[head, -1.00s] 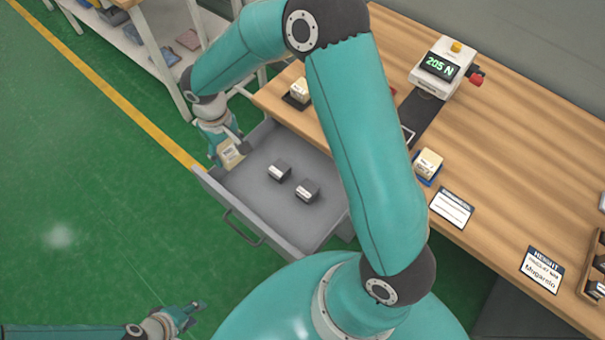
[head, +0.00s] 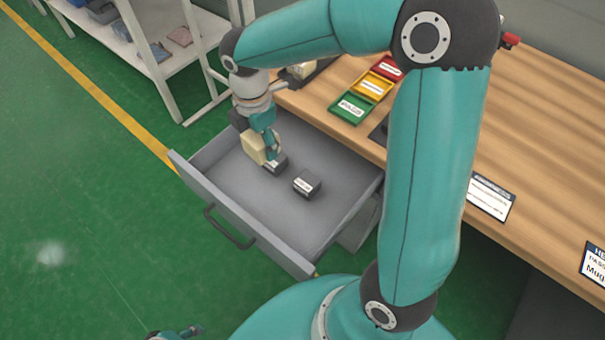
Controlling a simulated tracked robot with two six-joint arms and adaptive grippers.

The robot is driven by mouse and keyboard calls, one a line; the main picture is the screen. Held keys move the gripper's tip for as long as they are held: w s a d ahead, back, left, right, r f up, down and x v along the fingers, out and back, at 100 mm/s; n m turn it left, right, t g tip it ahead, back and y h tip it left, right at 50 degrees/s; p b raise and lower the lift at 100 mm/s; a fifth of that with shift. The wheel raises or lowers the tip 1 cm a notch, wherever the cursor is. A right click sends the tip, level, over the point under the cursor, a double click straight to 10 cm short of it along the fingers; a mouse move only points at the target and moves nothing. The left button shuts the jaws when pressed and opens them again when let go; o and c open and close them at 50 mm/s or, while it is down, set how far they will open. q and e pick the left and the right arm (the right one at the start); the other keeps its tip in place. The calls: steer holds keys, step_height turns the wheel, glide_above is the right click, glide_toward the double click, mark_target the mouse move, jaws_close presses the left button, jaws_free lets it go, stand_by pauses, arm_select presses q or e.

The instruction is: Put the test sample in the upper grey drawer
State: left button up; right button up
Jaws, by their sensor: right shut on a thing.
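The open grey drawer (head: 232,195) juts out from under the wooden table. My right gripper (head: 266,148) is inside the drawer's outline, near its back left, shut on the cream test sample (head: 252,147). I cannot tell whether the sample touches the drawer floor. A small dark block (head: 279,166) lies right beside the gripper and is partly covered by it. A second dark block (head: 307,184) with a white label lies nearer the drawer's middle. My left gripper (head: 182,332) shows only in part at the bottom edge, far from the drawer.
Red (head: 388,68), yellow (head: 374,86) and green (head: 349,107) labelled trays stand on the table (head: 530,130). A white shelf (head: 165,70) stands at upper left. The drawer's front right floor is clear.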

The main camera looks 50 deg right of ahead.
steer(key=shift+s+d+f+n+b, duration=0.2)
steer(key=shift+s+f+n+b, duration=0.15)
steer(key=shift+f+n, duration=0.15)
steer(key=shift+f, duration=0.3)
steer(key=b, duration=0.3)
glide_above(274, 195)
step_height(274, 195, down, 15)
steer(key=shift+a+r, duration=0.1)
steer(key=shift+f+b, duration=0.3)
steer(key=shift+f, duration=1.8)
steer(key=shift+f, duration=0.2)
steer(key=o, duration=1.2)
steer(key=shift+r, duration=0.1)
